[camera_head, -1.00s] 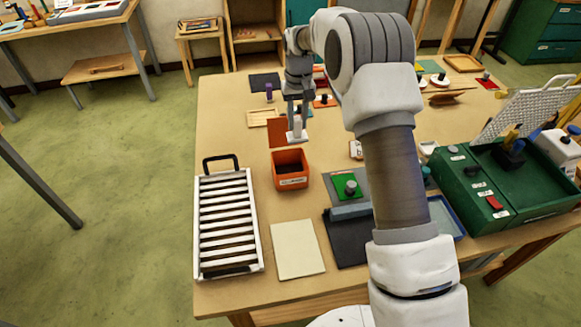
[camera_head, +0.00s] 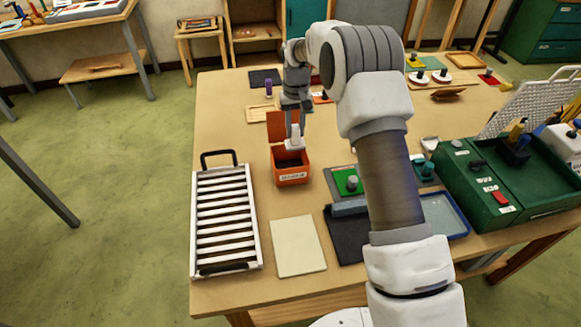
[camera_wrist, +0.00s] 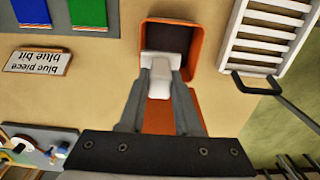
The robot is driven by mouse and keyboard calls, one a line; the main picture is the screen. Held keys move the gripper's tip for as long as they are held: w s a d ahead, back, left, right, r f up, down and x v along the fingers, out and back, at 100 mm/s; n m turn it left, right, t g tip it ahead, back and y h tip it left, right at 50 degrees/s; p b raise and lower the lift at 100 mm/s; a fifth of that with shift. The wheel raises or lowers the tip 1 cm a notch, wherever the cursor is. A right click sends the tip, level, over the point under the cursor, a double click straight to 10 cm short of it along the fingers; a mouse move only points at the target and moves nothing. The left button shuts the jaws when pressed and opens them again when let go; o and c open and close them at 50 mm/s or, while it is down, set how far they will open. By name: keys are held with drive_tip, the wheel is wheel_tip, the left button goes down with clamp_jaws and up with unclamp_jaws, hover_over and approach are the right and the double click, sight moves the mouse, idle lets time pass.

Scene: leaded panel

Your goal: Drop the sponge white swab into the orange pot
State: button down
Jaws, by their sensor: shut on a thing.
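The orange pot (camera_head: 291,180) is an open square box with a dark inside, standing near the middle of the table's left half. It also shows in the wrist view (camera_wrist: 197,52). My gripper (camera_head: 295,138) is shut on the white swab (camera_head: 295,145), a pale block. In the wrist view my gripper (camera_wrist: 160,75) grips the swab (camera_wrist: 161,60), whose tip overlaps the near part of the pot's opening. The swab is at the pot's far edge in the head view. I cannot tell how high above the rim it is.
A white slatted rack (camera_head: 224,220) with a black handle stands left of the pot. A cream sheet (camera_head: 297,246) lies in front. A green block with a knob (camera_head: 347,181) is to the right. An orange-brown panel (camera_head: 281,124) is behind the pot.

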drive_tip(key=c, duration=0.5)
unclamp_jaws()
drive_tip(key=shift+r, duration=0.1)
wheel_tip(320, 180, up, 17)
drive_tip(key=shift+r+b, duration=0.15)
drive_tip(key=shift+b, duration=0.4)
